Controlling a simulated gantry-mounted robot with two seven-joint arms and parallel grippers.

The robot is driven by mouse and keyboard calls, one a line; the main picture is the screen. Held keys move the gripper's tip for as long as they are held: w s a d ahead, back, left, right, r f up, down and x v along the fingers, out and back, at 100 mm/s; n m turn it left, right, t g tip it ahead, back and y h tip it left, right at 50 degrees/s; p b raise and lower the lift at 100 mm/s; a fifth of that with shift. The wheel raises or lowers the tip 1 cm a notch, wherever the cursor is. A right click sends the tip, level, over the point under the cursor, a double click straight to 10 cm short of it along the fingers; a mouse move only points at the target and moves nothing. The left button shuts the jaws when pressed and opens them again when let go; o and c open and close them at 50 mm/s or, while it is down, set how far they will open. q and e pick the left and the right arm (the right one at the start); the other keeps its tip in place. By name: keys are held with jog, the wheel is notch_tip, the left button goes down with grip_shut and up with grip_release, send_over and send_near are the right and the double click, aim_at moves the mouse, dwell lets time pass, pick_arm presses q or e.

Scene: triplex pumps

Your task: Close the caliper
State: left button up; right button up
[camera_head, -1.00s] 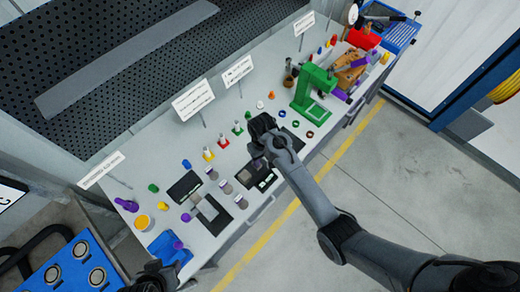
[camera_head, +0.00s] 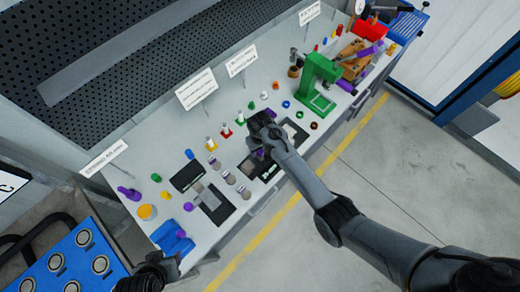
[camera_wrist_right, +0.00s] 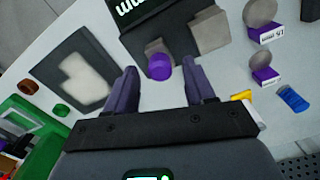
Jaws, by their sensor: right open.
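My right gripper (camera_head: 262,132) is over the bench's front part and hides some of what lies below. In the right wrist view it (camera_wrist_right: 160,82) is open, with a purple knob (camera_wrist_right: 161,67) between its fingertips, not clamped. The knob sits by a grey block (camera_wrist_right: 156,47) on a dark panel with white lettering (camera_wrist_right: 150,14); a second grey block (camera_wrist_right: 208,30) lies beside it. These may be parts of the caliper, but I cannot tell its outline or how far it is open. My left gripper (camera_head: 152,276) is at the lower left, its fingers unclear.
A black mat with a pale shape (camera_wrist_right: 72,84) lies beside the dark panel. Grey discs on purple-and-white stands (camera_wrist_right: 262,62) are on the other side. A green press (camera_head: 318,85) stands to the right on the bench. A blue tray (camera_head: 172,240) is at the left end.

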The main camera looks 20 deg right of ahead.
jog(key=shift+f, duration=0.45)
grip_shut()
